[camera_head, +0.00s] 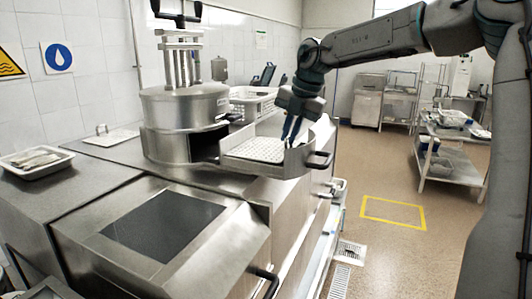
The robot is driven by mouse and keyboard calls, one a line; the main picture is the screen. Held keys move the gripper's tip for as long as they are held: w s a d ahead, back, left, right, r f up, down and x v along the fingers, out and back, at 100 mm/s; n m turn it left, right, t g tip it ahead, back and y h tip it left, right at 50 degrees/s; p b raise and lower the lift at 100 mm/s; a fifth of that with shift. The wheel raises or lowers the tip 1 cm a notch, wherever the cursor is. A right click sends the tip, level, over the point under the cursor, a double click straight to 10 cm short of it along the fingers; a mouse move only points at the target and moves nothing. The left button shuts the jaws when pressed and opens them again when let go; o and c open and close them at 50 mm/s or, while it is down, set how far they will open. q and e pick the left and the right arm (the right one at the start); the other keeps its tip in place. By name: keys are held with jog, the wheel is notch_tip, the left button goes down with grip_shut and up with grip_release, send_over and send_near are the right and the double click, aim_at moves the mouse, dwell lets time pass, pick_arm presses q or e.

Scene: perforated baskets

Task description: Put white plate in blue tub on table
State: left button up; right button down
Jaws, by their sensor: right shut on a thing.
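A white perforated plate (258,149) lies in an open metal drawer (265,168) at the front of the round steel machine. My right gripper (290,136) points down at the plate's right edge, close to the drawer wall. It is shut on that edge; the fingertips are small and partly hard to make out. On the metal table (450,152) at the right, a small blue container (425,145) shows at the left end, partly hidden and too small to make out well. My left gripper is not in view.
The steel machine (185,115) stands left of the drawer. A white perforated basket (252,102) is behind it. A white tray (36,162) with items lies at the far left. Open floor with a yellow marked square (392,212) lies between counter and table.

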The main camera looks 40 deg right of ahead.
notch_tip(320, 180, up, 6)
jog(key=p, duration=0.4)
jog(key=shift+r, duration=0.2)
dwell(0.5)
jog(key=shift+d, duration=0.1)
